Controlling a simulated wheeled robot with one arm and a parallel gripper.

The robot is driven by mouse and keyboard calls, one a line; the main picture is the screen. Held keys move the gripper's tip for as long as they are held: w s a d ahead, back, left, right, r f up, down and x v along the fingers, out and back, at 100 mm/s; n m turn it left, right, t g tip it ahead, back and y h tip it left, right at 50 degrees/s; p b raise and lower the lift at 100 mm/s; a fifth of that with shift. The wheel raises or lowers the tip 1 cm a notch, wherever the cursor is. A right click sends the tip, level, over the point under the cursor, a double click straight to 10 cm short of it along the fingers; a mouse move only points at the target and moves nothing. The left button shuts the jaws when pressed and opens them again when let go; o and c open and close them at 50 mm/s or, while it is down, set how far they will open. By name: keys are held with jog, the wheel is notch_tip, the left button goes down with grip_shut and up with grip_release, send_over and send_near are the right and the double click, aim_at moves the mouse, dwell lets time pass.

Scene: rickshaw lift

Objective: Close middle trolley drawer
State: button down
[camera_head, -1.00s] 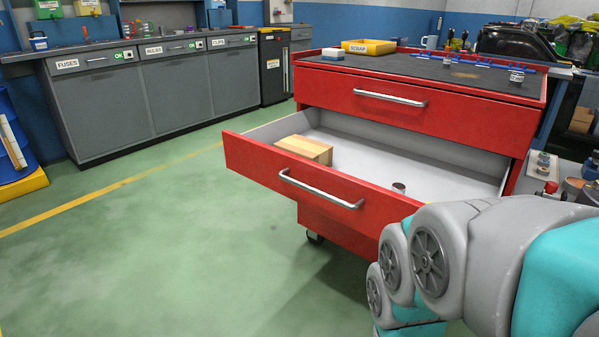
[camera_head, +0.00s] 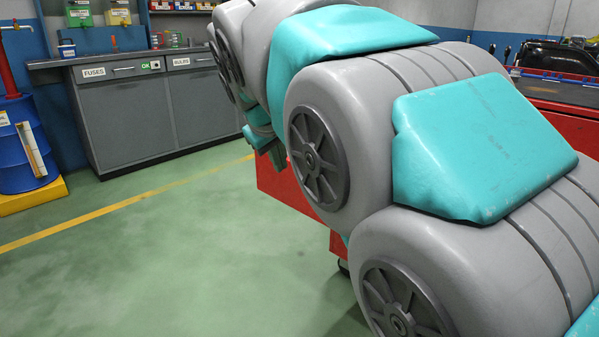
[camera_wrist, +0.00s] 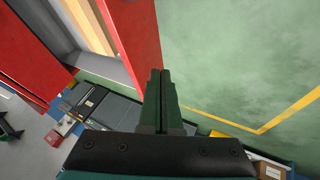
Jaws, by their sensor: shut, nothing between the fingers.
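The red trolley (camera_head: 570,128) stands at the right, mostly hidden behind my arm. The front of its middle drawer (camera_head: 290,196) shows below my arm, still pulled out. In the wrist view, the red drawer front (camera_wrist: 135,40) stands out from the red trolley body (camera_wrist: 28,48), with a wooden block (camera_wrist: 92,24) inside the open drawer. My gripper (camera_wrist: 161,74) is shut and empty, just to the right of the drawer front in that view; I cannot tell whether it touches. In the head view my gripper (camera_head: 276,156) is partly hidden by my arm. The drawer handle is hidden.
Grey cabinets (camera_head: 128,115) line the back wall. A blue drum (camera_head: 25,145) stands on a yellow base at the left. The green floor (camera_head: 170,260) in front of the trolley is clear.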

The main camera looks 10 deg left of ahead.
jog(key=shift+w+d+f+b, duration=0.15)
jog(key=shift+w+d+f, duration=0.05)
jog(key=shift+w+f, duration=1.25)
jog(key=shift+w+d+f+b, duration=0.1)
jog(key=shift+w+d+f, duration=0.1)
jog(key=shift+w+f, duration=1.25)
jog(key=shift+w+d+f+b, duration=0.2)
jog(key=shift+w+f, duration=0.6)
jog(key=shift+w, duration=1.25)
jog(key=shift+w, duration=0.1)
